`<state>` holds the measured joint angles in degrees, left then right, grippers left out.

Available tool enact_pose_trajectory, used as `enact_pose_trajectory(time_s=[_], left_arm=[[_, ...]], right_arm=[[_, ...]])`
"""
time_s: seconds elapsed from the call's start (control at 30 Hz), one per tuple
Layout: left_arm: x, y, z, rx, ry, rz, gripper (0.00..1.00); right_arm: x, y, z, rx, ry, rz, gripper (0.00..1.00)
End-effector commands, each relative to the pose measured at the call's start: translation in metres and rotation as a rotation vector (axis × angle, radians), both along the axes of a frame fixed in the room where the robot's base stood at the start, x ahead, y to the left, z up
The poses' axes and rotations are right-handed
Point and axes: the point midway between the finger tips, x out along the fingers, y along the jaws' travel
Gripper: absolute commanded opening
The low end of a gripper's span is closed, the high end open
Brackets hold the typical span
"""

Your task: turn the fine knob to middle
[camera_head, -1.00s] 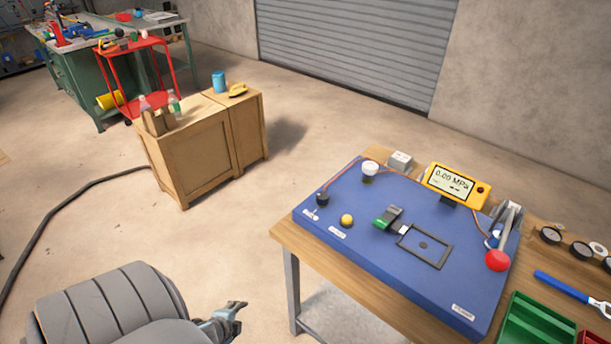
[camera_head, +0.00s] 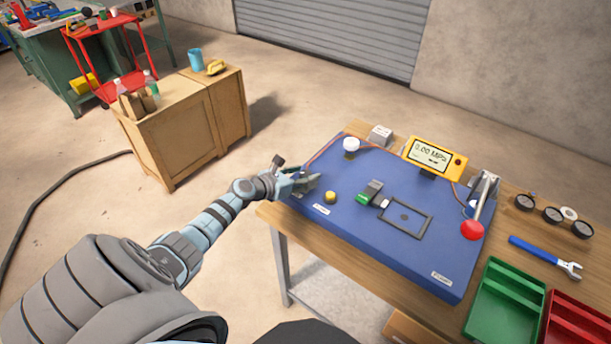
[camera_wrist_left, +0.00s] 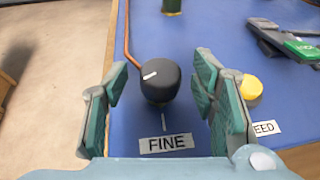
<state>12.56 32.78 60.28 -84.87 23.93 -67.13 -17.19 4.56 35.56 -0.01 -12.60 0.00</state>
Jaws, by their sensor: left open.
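The fine knob (camera_wrist_left: 160,82) is a black round knob in the left wrist view. The white mark on its top lies left of centre, slanting toward the left. A white FINE label (camera_wrist_left: 166,142) and a short white line sit on the panel in front of it. My left gripper (camera_wrist_left: 163,98) is open, with one finger on each side of the knob and visible gaps between. In the head view my left gripper (camera_head: 308,180) is over the left corner of the blue panel (camera_head: 400,255) and hides the knob. My right gripper is not in view.
A yellow button (camera_head: 330,197) sits just right of the gripper. Green (camera_head: 505,305) and red trays stand front right.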

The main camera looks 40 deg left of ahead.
Motion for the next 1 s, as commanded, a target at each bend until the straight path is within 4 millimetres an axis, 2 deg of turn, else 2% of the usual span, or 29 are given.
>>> enact_pose_trajectory(time_s=[0.03,0.13,0.4,0.7,1.0], left_arm=[[0.0057,-0.0007,-0.0049,-0.002,-0.001,0.001,0.52],[0.0118,-0.0020,-0.0063,-0.002,-0.001,0.000,0.52],[0.0130,-0.0019,-0.0051,-0.001,0.000,0.000,0.51],[0.0128,-0.0016,-0.0049,-0.001,0.000,0.000,0.03],[0.0130,-0.0014,-0.0032,-0.002,0.000,0.030,0.03]], right_arm=[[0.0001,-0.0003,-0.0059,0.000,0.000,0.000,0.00],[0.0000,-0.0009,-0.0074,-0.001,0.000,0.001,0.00],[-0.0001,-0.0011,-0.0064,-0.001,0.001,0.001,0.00],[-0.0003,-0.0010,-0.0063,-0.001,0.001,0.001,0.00],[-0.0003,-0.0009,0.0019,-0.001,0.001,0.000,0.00]])
